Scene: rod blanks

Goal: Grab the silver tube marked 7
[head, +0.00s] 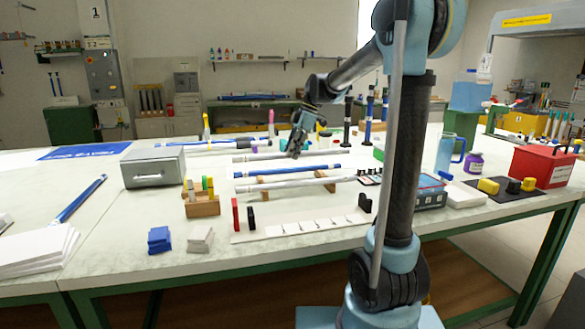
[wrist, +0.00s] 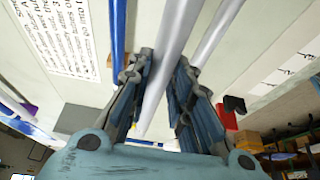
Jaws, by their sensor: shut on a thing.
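In the head view my gripper (head: 293,153) is over the far side of the bench, at a silver tube (head: 255,156) lying behind the rack. In the wrist view the fingers of my gripper (wrist: 165,60) are closed around a silver tube (wrist: 170,45) that runs lengthwise between them. No number 7 is readable on it. A second silver tube (wrist: 217,28) lies to the right, outside the fingers. In the head view another silver tube (head: 290,184) lies at the front of the wooden rack (head: 325,181).
A blue tube (head: 290,172) lies on the rack; one blue tube (wrist: 117,30) shows left of the fingers. A grey metal box (head: 153,168), a wooden block holder (head: 202,207) and a marked white strip (head: 300,226) stand around.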

